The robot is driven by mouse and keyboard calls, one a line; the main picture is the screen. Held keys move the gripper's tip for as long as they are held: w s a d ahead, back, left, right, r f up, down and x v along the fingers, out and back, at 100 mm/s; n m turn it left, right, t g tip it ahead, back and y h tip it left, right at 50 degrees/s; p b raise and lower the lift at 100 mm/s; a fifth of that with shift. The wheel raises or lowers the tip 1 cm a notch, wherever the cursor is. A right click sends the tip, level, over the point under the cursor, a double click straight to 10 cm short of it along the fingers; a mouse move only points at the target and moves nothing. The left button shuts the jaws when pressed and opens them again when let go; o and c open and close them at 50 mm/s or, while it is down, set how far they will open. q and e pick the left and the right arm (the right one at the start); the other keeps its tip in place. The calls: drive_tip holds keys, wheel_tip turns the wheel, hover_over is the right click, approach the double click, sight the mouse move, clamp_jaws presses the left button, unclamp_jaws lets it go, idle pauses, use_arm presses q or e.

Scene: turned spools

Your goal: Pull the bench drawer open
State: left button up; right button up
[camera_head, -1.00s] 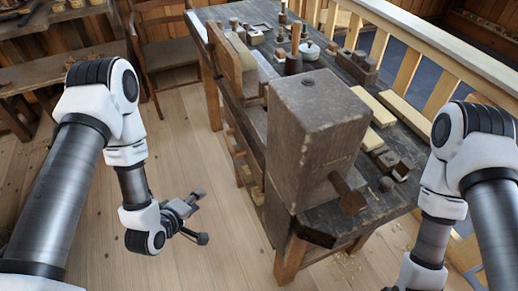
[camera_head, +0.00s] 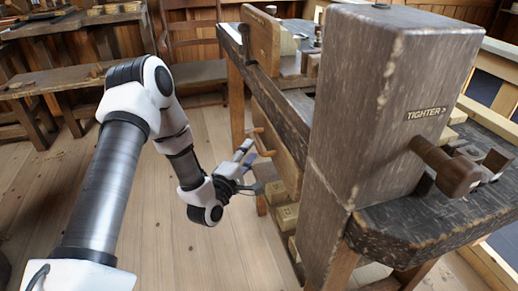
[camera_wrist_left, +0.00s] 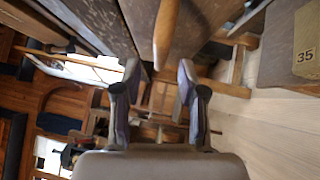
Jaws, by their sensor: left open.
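The wooden bench (camera_head: 440,215) stands on the right in the head view. Its drawer front (camera_head: 283,135) is under the top on the left side, and I cannot tell whether it sits flush. A light wooden bar handle (camera_head: 262,143) sticks out of it. My left gripper (camera_head: 250,163) is open at the handle's near side, close to it. In the left wrist view, a wooden bar (camera_wrist_left: 166,32), apparently the handle, lies ahead between the spread fingers (camera_wrist_left: 158,75). Contact is not clear, and nothing is gripped. My right gripper is out of view.
A large wooden vise block (camera_head: 385,110) marked "TIGHTER", with a wooden screw handle (camera_head: 445,167), stands at the bench's near end. Labelled boxes (camera_head: 287,215) are below the drawer. A chair (camera_head: 195,72) stands behind. The floor (camera_head: 150,235) left of the bench is clear.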

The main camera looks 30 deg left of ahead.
sight(256, 141)
use_arm(q)
drive_tip(key=w, duration=0.4)
drive_tip(key=shift+w+a+r, duration=0.25)
drive_tip(key=shift+w, duration=0.15)
clamp_jaws()
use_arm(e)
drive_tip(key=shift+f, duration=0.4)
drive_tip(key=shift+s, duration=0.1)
